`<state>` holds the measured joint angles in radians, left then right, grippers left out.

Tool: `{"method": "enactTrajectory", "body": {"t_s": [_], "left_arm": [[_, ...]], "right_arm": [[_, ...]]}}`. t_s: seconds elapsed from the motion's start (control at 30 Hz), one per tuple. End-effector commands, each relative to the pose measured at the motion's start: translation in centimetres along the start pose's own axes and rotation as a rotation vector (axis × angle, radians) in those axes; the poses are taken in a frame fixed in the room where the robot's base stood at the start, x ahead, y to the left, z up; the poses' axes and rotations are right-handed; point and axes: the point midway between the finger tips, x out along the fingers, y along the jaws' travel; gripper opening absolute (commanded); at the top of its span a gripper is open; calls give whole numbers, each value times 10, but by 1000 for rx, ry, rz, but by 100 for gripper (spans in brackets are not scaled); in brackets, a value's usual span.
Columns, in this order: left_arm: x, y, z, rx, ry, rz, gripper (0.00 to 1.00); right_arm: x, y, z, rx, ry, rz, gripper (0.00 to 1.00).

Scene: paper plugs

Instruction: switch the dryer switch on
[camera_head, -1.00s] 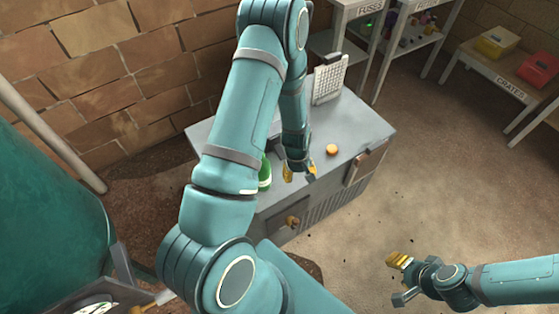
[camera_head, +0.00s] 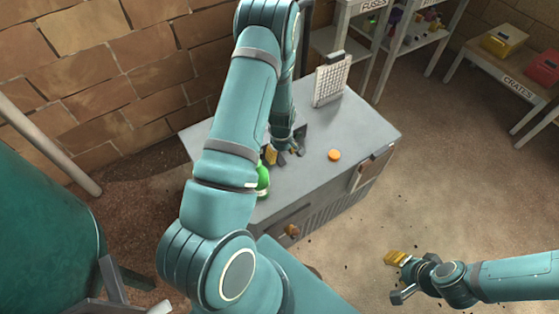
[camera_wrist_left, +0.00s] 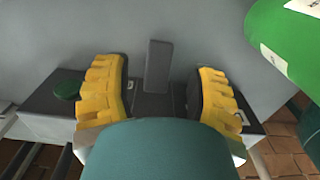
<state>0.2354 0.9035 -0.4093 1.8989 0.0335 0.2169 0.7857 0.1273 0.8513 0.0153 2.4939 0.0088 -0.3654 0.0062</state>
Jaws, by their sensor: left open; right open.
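The grey cabinet (camera_head: 345,120), which looks like the dryer, stands in the middle of the head view. Contact cannot be told. In the head view my arm hides most of the box. My right gripper (camera_head: 400,277) is open and empty, low over the floor.
A green bottle (camera_head: 263,180) stands close to my left gripper; it also shows in the left wrist view (camera_wrist_left: 290,40). An orange round cap (camera_head: 334,155) and a pale grid panel (camera_head: 331,80) are on the cabinet. Shelves and a crates bench (camera_head: 515,85) stand behind.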

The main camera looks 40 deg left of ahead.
Motion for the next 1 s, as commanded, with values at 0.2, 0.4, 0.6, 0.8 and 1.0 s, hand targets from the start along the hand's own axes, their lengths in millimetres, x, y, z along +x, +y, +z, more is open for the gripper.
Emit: {"method": "enactTrajectory", "body": {"t_s": [0.2,0.4,0.6,0.8,1.0], "left_arm": [[4,0,0,0,0,0,57],[4,0,0,0,0,0,57],[10,0,0,0,0,0,57],[17,0,0,0,0,0,57],[24,0,0,0,0,0,57]], "right_arm": [[2,1,2,-1,-3,-1,47],[2,1,1,-1,-3,-1,47],[6,2,2,-1,-2,-1,47],[12,4,2,-1,-2,-1,47],[18,7,3,-1,-2,0,47]]}}
